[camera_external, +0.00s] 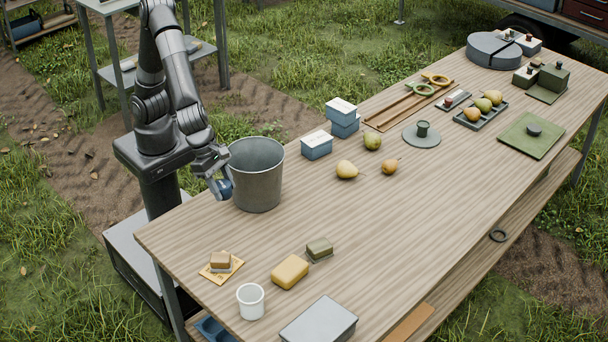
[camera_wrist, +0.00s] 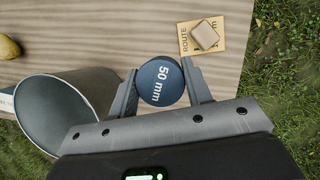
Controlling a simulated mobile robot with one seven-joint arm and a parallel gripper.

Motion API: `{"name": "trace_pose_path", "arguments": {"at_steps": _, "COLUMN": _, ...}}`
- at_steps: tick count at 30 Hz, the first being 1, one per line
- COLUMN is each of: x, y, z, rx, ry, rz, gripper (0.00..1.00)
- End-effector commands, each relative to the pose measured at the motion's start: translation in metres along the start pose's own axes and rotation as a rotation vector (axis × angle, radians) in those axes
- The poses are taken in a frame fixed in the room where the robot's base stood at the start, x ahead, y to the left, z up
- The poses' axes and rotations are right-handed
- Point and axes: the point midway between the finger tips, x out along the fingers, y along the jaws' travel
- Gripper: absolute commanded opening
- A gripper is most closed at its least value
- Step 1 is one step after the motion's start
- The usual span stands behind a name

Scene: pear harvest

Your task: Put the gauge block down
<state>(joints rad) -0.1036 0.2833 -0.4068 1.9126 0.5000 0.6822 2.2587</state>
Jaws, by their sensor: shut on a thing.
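The gauge block is a round dark blue piece marked "50 mm" (camera_wrist: 161,82), held between the two fingers of my gripper (camera_wrist: 162,90) in the wrist view. In the external view the blue gauge block (camera_external: 224,189) shows at the end of my gripper (camera_external: 218,180), just left of the grey metal bucket (camera_external: 257,180). My gripper is shut on it near the table's left edge. Whether the block touches the tabletop cannot be told. In the wrist view the bucket (camera_wrist: 45,115) is to the left of the fingers, and a yellow card marked "ROUTE" (camera_wrist: 188,46) is ahead to the right.
The yellow card (camera_external: 221,273) bears a small brown block. A yellow bar (camera_external: 290,271), green block (camera_external: 320,249), white cup (camera_external: 251,300) and grey case (camera_external: 319,324) stand near the front. Pears (camera_external: 347,170) and blue boxes (camera_external: 317,146) lie beyond the bucket.

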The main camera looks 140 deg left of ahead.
Motion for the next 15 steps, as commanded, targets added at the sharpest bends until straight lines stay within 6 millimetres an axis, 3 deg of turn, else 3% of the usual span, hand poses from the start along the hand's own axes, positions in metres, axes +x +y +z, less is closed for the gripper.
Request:
{"name": "trace_pose_path", "arguments": {"at_steps": 4, "x": -0.027, "y": 0.0, "z": 0.012, "rx": -0.001, "ry": -0.004, "rz": -0.001, "gripper": 0.21}}
{"name": "trace_pose_path", "arguments": {"at_steps": 11, "x": -0.015, "y": 0.044, "z": 0.033, "rx": -0.077, "ry": 0.0, "rz": 0.031, "gripper": 0.21}}
{"name": "trace_pose_path", "arguments": {"at_steps": 15, "x": -0.008, "y": 0.083, "z": 0.049, "rx": -0.14, "ry": 0.001, "rz": 0.057, "gripper": 0.21}}
